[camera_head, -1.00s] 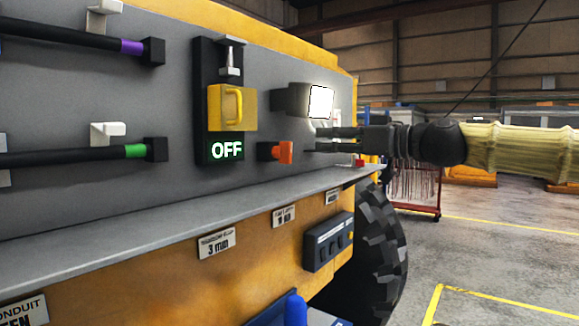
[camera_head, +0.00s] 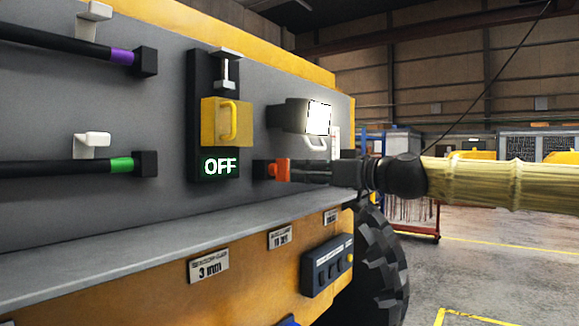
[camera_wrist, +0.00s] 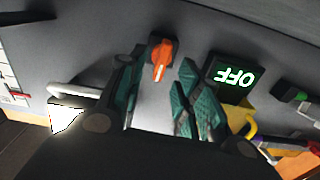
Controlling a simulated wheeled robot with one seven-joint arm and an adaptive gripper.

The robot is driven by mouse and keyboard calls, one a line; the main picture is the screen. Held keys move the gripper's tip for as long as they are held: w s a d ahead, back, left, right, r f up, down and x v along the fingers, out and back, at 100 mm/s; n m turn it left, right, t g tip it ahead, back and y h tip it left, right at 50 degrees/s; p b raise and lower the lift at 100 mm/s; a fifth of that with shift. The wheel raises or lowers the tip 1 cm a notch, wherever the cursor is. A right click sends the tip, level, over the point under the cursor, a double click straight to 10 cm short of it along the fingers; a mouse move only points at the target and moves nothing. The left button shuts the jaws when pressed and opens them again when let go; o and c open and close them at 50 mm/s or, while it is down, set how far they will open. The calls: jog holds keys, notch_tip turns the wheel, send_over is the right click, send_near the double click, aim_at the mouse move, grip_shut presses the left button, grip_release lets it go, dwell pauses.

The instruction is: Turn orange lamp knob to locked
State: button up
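The orange lamp knob (camera_head: 280,170) sits on a dark base on the grey panel, below the lit lamp (camera_head: 318,118). My gripper (camera_head: 293,170) reaches in from the right, its fingertips close to the knob. In the wrist view the knob (camera_wrist: 160,60) shows its long orange handle nearly upright, slightly tilted. My gripper's two green-padded fingers (camera_wrist: 160,66) are apart there, with the knob between and just beyond their tips. No clear contact shows. The lamp's lit face (camera_wrist: 66,118) shows at the left of the wrist view.
Left of the knob are a yellow handled block (camera_head: 227,122) and a green OFF display (camera_head: 220,167). A grey ledge (camera_head: 170,227) runs below. Purple-banded and green-banded black rods are mounted further left. Open floor lies to the right.

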aim_at(288, 170)
jog(key=shift+p+x, duration=0.9)
jog(key=shift+x, duration=1.65)
jog(key=shift+s+a, duration=0.1)
jog(key=shift+a, duration=0.05)
grip_shut()
